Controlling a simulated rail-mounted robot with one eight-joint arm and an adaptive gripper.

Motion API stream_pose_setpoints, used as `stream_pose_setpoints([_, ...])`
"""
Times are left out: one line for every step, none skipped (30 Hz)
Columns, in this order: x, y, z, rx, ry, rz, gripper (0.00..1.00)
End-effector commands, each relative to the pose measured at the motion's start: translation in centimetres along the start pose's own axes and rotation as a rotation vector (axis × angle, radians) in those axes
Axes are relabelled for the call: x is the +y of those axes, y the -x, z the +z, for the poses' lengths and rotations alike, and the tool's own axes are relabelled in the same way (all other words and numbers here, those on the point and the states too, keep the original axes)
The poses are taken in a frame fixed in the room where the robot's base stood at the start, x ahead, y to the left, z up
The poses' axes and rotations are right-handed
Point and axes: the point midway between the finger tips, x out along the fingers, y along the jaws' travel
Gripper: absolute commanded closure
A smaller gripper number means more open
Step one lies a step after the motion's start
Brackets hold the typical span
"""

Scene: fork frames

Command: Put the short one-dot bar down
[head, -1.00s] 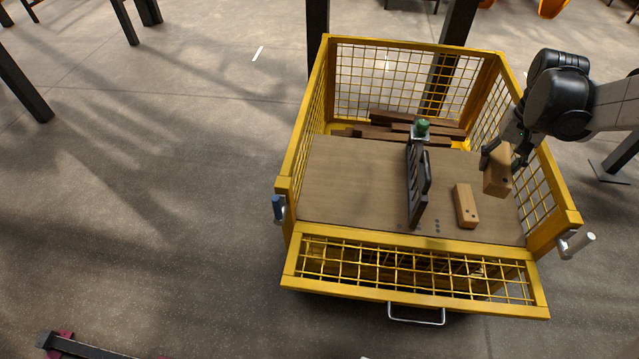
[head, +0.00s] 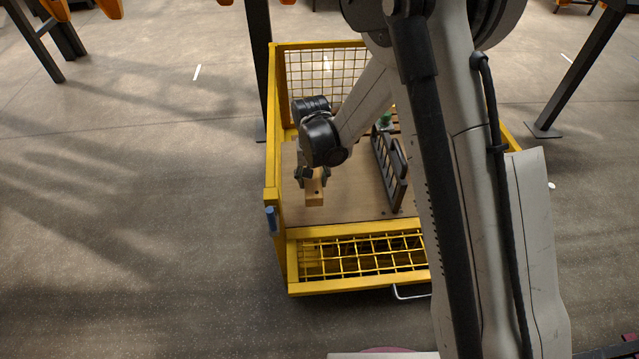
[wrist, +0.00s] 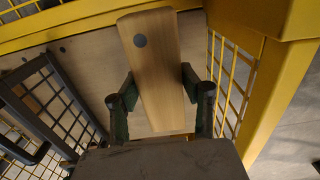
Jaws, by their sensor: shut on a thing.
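The short wooden bar (wrist: 158,65) is between the fingers of my gripper (wrist: 160,88). It has one dark dot near its far end in the wrist view. In the head view the bar (head: 314,194) hangs below my gripper (head: 313,176), over the left part of the brown board (head: 345,205), left of the black divider (head: 388,170). I cannot tell whether the bar touches the board. The wrist view shows a dark mark on the board, left of the bar's far end.
The yellow mesh cart (head: 272,150) has its left wall close beside my gripper; a yellow post (wrist: 275,80) stands right of the bar in the wrist view. A green-topped item (head: 386,119) stands behind the divider.

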Motion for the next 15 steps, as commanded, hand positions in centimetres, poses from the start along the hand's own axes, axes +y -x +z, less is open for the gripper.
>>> stream_pose_setpoints([-1.0, -0.7, 0.2, 0.000, 0.006, 0.000, 0.91])
stream_pose_setpoints([-1.4, -1.1, 0.3, 0.000, 0.008, 0.000, 0.91])
stream_pose_setpoints([-1.9, -1.5, 0.5, 0.000, 0.009, 0.000, 0.91])
stream_pose_setpoints([-2.2, -1.7, 0.5, 0.000, 0.010, 0.000, 0.91])
stream_pose_setpoints([-2.4, -1.9, 0.6, 0.000, 0.012, 0.000, 0.91])
stream_pose_setpoints([-2.6, -2.2, 0.6, 0.000, 0.012, 0.000, 0.91])
stream_pose_setpoints([-2.6, -2.4, 0.5, 0.000, 0.012, 0.000, 0.91])
stream_pose_setpoints([-2.5, -2.6, 0.3, 0.000, 0.011, 0.000, 0.91])
stream_pose_setpoints([-2.3, -3.0, -0.1, 0.000, 0.010, 0.000, 0.91])
stream_pose_setpoints([-2.0, -3.3, -0.4, 0.000, 0.009, 0.000, 0.91])
stream_pose_setpoints([-1.7, -3.7, -0.9, 0.000, 0.008, 0.000, 0.91])
stream_pose_setpoints([-1.2, -4.2, -1.5, 0.000, 0.008, 0.000, 0.91])
stream_pose_setpoints([-0.9, -4.5, -1.9, 0.000, 0.009, 0.000, 0.91])
stream_pose_setpoints([-0.5, -4.9, -2.5, 0.000, 0.008, 0.000, 0.91])
stream_pose_setpoints([0.0, -5.4, -3.1, 0.000, 0.007, 0.000, 0.91])
